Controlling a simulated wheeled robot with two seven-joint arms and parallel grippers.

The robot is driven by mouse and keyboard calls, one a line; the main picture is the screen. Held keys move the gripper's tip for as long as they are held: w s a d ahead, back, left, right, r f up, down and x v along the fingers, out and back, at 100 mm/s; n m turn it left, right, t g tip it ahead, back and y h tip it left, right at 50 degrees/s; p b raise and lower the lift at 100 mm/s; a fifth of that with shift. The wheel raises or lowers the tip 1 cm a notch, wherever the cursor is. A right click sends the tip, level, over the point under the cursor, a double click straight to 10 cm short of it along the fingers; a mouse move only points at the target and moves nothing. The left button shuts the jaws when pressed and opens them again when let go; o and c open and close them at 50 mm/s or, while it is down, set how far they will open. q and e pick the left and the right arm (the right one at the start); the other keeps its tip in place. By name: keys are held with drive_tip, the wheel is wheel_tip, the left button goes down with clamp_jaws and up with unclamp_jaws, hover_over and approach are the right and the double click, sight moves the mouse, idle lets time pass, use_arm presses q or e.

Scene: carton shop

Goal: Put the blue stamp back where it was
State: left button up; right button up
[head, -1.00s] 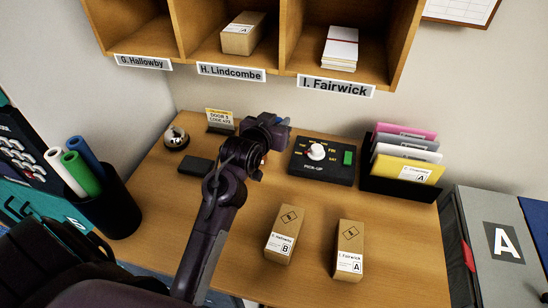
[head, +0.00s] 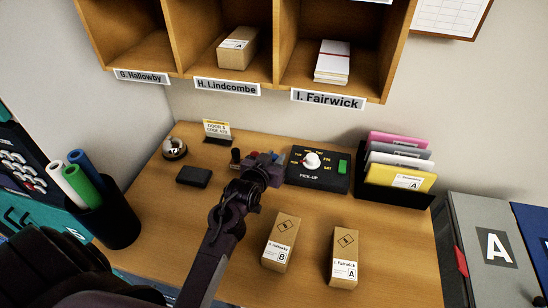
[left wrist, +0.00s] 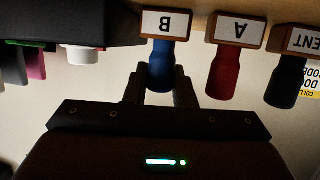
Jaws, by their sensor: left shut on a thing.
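My left gripper (left wrist: 161,73) is shut on the blue stamp (left wrist: 161,62), its fingers on either side of the handle. The stamp's base carries a "B" label and looks in line with its neighbours at the desk; whether it touches the surface I cannot tell. The red "A" stamp (left wrist: 223,73) stands close beside it, and a dark stamp (left wrist: 285,82) with a label ending in "ENT" stands beyond that. In the head view my left gripper (head: 266,168) is low at the back of the desk, left of the pick-up dial box, partly hiding the stamps. My right gripper is out of view.
The pick-up dial box (head: 318,170) is close on the right of the gripper. A black pad (head: 194,176), a bell (head: 174,148) and a yellow sign (head: 217,131) are to the left. Two cartons (head: 281,243) (head: 345,258) stand in front. An envelope rack (head: 394,203) is at right.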

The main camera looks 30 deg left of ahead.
use_arm(q)
drive_tip(key=o, duration=0.8)
drive_tip(key=shift+f, duration=0.1)
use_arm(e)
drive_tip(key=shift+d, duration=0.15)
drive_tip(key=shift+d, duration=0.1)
use_arm(q)
drive_tip(key=shift+s, duration=0.1)
drive_tip(key=shift+s+r, duration=0.2)
drive_tip(key=shift+s, duration=0.2)
drive_tip(key=b+v, duration=0.2)
drive_tip(key=v, duration=0.8)
drive_tip(key=shift+s+r, duration=0.1)
drive_tip(key=shift+s, duration=0.1)
drive_tip(key=shift+s+d+r, duration=0.1)
drive_tip(key=shift+s+r, duration=0.1)
drive_tip(key=shift+s, duration=0.1)
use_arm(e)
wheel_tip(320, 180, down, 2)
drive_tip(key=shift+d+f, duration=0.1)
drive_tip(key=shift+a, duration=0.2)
